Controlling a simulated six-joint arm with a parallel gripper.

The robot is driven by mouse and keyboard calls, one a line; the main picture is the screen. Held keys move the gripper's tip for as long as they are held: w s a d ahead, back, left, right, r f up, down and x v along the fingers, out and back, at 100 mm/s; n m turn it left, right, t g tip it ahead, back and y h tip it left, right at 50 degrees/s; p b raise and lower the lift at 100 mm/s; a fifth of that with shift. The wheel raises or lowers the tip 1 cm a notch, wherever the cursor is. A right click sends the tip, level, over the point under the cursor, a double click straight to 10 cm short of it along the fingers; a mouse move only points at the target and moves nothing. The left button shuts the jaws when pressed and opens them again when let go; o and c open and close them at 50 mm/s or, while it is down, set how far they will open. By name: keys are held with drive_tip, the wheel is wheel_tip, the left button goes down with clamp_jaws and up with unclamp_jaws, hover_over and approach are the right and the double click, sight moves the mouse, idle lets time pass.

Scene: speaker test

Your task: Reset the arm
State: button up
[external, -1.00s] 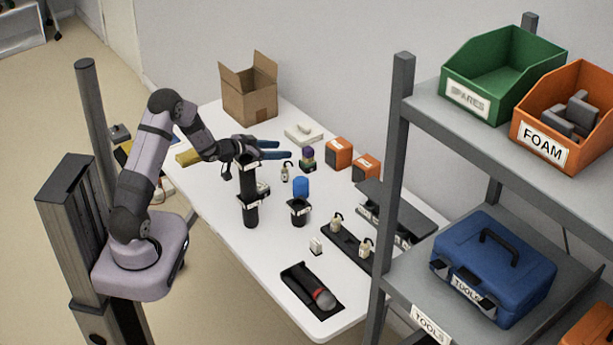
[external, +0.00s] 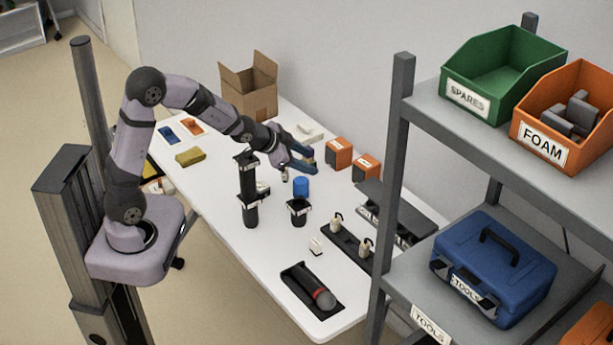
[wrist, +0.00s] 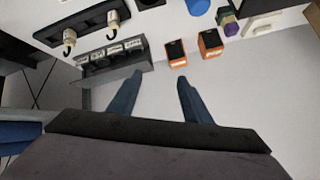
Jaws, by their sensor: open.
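My arm reaches over the white table (external: 225,215) from the left. My gripper (external: 312,161) has blue fingers that stand apart with nothing between them. It is above the table, just left of the orange boxes (external: 338,153). There the orange boxes (wrist: 210,42) lie beyond the right fingertip and a dark rack (wrist: 113,60) is by the left one.
A black column (external: 250,205), a blue cylinder (external: 301,187) and a black cup (external: 298,214) stand mid-table. A cardboard box (external: 250,99) is at the back. A microphone (external: 323,298) lies in a black tray at the front. A shelf post (external: 393,165) rises at the right.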

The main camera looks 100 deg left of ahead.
drive_tip(key=s+d+f+m+g+h+p, duration=0.1)
drive_tip(key=s+d+f+g+h, duration=0.1)
drive_tip(key=d, duration=1)
drive_tip(key=s+d+f+m+g+h, duration=0.1)
drive_tip(key=s+d+f+h, duration=0.1)
drive_tip(key=d, duration=0.9)
drive_tip(key=s+d+m+g+h, duration=0.2)
drive_tip(key=s+d+g, duration=0.2)
drive_tip(key=s+d, duration=0.7)
drive_tip(key=shift+s+d+f+p, duration=0.3)
drive_tip(key=shift+s+d+f, duration=0.15)
drive_tip(key=shift+d, duration=0.6)
